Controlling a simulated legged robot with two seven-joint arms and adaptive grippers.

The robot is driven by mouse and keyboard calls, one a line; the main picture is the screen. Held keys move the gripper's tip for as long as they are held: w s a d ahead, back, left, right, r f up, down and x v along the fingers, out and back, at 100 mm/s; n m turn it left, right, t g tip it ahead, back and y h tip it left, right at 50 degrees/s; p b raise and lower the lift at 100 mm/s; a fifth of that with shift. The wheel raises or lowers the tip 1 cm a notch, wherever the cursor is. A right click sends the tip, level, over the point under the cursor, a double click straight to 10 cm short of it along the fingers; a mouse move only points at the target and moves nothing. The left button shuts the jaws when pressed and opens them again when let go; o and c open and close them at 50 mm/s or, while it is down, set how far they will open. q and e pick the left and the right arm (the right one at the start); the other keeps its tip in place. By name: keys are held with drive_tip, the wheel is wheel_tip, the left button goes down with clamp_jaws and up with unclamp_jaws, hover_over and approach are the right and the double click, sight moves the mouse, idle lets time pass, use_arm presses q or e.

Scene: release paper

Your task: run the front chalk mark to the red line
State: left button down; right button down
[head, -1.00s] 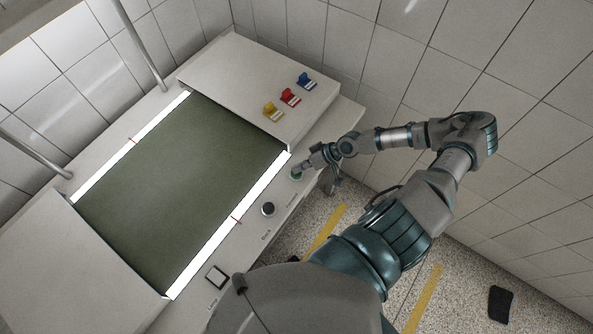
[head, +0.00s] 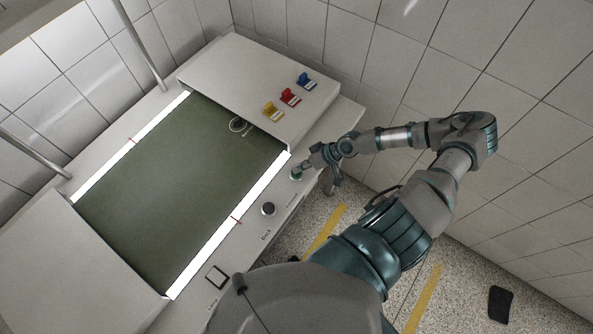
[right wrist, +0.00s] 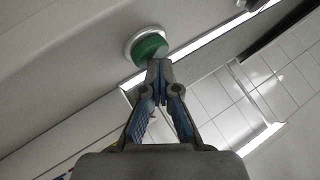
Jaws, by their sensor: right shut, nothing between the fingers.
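A pale ring-shaped chalk mark (head: 237,124) with a small stroke beside it lies on the green belt (head: 170,190), close to the far cover. The red line shows only as short red ticks, one on the far white strip (head: 134,141) and one on the near strip (head: 236,219); the mark is on the far-cover side of them. My right gripper (head: 301,170) is shut and empty, its tips at the green button (head: 296,176). In the right wrist view the tips (right wrist: 160,66) meet the lower edge of the green button (right wrist: 149,46). My left gripper is not in view.
A black button (head: 268,208) and a white square switch (head: 217,276) sit along the near panel. Yellow, red (head: 290,97) and blue clips stand on the far cover (head: 235,75). A dark pad (head: 500,304) lies on the floor.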

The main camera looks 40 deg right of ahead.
idle(0.8)
drive_tip(key=shift+a+r+p, duration=0.25)
drive_tip(key=shift+r+p, duration=0.65)
drive_tip(key=shift+p, duration=0.4)
wheel_tip(320, 180, up, 5)
drive_tip(key=p, duration=0.5)
drive_tip(key=shift+r, duration=0.1)
